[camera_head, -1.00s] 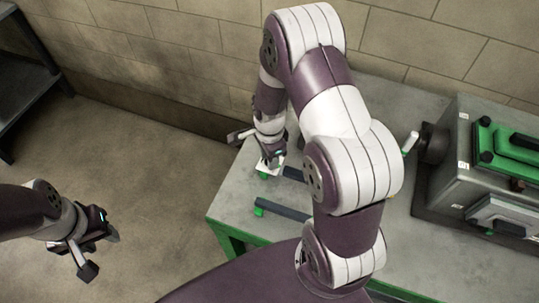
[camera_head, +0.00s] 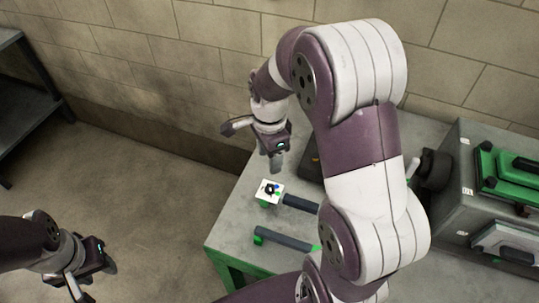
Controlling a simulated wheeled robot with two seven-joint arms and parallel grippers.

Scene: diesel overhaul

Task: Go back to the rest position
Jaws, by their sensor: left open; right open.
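My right gripper (camera_head: 252,146) is raised above the left part of the table, over the back wall's base. It is open and empty, with its fingers apart. My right arm stands tall across the middle of the view and hides part of the table. My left gripper (camera_head: 93,283) is at the lower left, over the floor and clear of the table. It is open and empty, and one finger is near the bottom edge of the view.
The grey table (camera_head: 233,218) has a green frame. On it are a small white plate with dark and coloured parts (camera_head: 269,191), two dark bars with green ends (camera_head: 284,240) (camera_head: 300,203), and a grey-green machine (camera_head: 485,195). A dark shelf (camera_head: 30,105) stands left. The floor between is clear.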

